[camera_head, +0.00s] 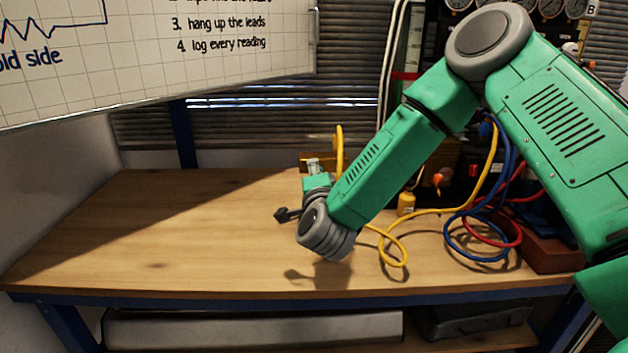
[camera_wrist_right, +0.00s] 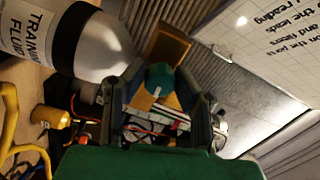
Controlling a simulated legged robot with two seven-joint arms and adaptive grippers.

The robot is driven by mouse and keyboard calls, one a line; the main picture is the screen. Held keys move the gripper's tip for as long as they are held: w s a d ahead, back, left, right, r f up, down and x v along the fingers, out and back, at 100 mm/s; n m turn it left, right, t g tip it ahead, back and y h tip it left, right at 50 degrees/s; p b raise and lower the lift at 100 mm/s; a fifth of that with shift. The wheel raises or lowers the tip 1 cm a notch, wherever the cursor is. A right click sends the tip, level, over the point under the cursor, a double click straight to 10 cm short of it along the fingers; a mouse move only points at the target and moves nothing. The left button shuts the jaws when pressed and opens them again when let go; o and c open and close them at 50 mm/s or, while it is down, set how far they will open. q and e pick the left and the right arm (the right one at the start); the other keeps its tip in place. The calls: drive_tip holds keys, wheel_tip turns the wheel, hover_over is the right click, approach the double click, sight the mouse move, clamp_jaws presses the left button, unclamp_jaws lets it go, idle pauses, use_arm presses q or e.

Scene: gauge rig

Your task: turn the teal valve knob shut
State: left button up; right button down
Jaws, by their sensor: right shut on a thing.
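The knob cannot be made out there, behind the gripper. My left gripper is not in view.
Yellow, blue (camera_head: 450,235) and red cables coil on the bench at right, near a yellow fitting (camera_head: 406,203). The bench's left side (camera_head: 160,220) is clear.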

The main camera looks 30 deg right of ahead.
drive_tip(key=shift+s+d+f+m, duration=0.1)
drive_tip(key=shift+f+m, duration=0.1)
drive_tip(key=shift+m, duration=0.4)
drive_tip(key=c, duration=1.3)
unclamp_jaws()
drive_tip(key=shift+d, duration=0.1)
drive_tip(key=v, duration=1.2)
